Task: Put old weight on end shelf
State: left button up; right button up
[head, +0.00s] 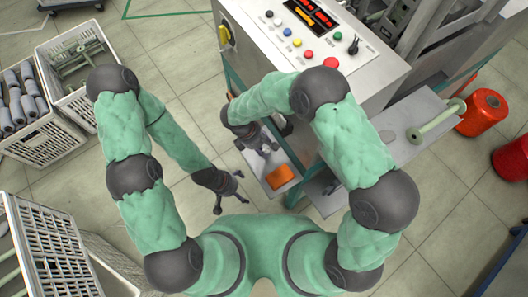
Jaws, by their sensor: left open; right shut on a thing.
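My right gripper (264,149) is shut on a small dark thing, which I take to be the old weight; the fingers and arm hide most of it, so its shape is unclear. The gripper is over the inner end of a narrow grey shelf (256,168) at the machine's end. I cannot tell whether the held thing touches the shelf. An orange block (280,177) lies on this shelf, just below the gripper in the picture. My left gripper (231,198) is open and empty, left of the shelf, over the floor.
The machine's control panel (300,40) is above the shelf. A side shelf (395,118) at right holds a green bobbin (437,121). Crates (45,140) with grey rolls and green bobbins are at left. Floor between crates and machine is clear.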

notch_tip(320, 180, down, 3)
jog(key=shift+f+b, duration=0.15)
jog(key=shift+b, duration=0.3)
jog(key=o, duration=1.2)
jog(key=p+v, duration=0.4)
jog(key=v, duration=0.8)
jog(key=shift+p, duration=0.4)
